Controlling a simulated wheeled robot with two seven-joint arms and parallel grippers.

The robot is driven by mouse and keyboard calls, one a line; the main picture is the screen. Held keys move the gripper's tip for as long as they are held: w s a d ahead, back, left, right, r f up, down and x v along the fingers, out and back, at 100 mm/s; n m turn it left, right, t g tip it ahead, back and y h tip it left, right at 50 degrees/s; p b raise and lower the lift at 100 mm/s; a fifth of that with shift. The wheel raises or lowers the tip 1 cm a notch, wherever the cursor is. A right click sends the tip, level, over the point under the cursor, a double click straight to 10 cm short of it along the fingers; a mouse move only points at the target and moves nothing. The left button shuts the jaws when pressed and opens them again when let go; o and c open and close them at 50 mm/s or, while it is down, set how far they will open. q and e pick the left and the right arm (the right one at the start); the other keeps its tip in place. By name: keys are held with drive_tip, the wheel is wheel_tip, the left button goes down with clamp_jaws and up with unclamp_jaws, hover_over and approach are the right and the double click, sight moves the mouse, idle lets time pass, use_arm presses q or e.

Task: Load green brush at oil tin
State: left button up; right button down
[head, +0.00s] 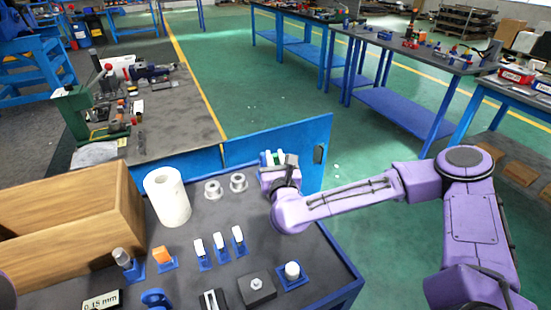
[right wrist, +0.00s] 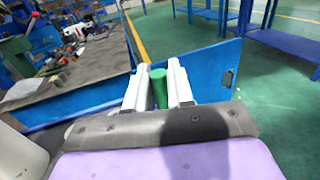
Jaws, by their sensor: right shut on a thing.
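My right gripper (head: 274,158) is at the far right part of the bench, in front of the blue back panel. In the right wrist view its two pale fingers (right wrist: 160,88) are shut on a green cylindrical piece (right wrist: 159,86), which I take to be the green brush. Only a little green shows between the fingers in the head view (head: 269,158), and the brush's far end is hidden. I cannot tell for sure which object is the oil tin. A white cylinder on a blue base (head: 292,270) stands at the bench's front right. My left gripper is not in view.
A white paper roll (head: 168,196) and two grey flanged rings (head: 214,189) stand left of the gripper. Several white-topped blue holders (head: 220,246), an orange piece (head: 162,255) and a black box (head: 256,288) are nearer. A wooden box (head: 70,222) fills the left. The blue panel (head: 300,150) edges the bench.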

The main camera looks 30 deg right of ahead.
drive_tip(key=shift+s+f+b, duration=0.1)
drive_tip(key=shift+f+b, duration=0.65)
drive_tip(key=shift+b, duration=0.2)
idle(1.7)
drive_tip(key=shift+r+p, duration=2.2)
drive_tip(key=shift+r, duration=1.45)
